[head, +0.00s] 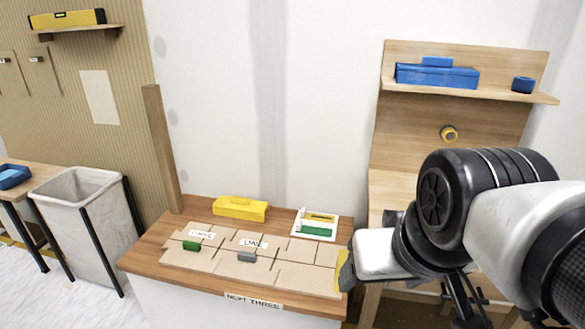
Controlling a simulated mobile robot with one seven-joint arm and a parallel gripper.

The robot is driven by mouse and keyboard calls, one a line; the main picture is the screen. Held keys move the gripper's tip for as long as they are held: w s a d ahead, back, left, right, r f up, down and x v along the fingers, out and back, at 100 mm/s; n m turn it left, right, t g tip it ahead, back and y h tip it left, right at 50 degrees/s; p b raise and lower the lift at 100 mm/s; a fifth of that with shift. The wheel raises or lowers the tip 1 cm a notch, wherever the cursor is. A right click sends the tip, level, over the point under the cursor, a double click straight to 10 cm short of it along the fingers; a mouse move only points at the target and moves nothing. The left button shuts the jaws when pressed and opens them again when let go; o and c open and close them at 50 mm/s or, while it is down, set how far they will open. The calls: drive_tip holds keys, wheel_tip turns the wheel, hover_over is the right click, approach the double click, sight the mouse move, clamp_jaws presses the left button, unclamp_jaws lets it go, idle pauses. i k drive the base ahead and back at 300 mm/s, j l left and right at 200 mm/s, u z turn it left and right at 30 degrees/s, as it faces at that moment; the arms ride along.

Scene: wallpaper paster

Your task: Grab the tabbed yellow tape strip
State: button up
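My gripper (346,272) is at the right end of the worktable, beside its edge. It is seen from the side, so whether its fingers are apart or closed cannot be made out. A narrow yellow piece (341,266) shows right at the fingertips. Whether it is held, or is fixed to the table edge, I cannot tell. A small flat yellow strip (319,217) lies in a white tray (301,233) at the table's back right, above a green strip (318,231). No tab can be made out on either yellow piece.
A yellow box (240,208) stands behind. A grey bin (82,225) is at left. A wooden shelf unit (425,130) stands at right.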

sight(305, 214)
drive_tip(key=i+j+z, duration=0.1)
drive_tip(key=j, duration=0.25)
drive_tip(key=i+j+z, duration=0.15)
drive_tip(key=i+j, duration=0.15)
drive_tip(key=i+j+z, duration=0.1)
drive_tip(key=j, duration=0.3)
drive_tip(key=i+j+z, duration=0.15)
drive_tip(key=i+j, duration=0.1)
drive_tip(key=j, duration=0.1)
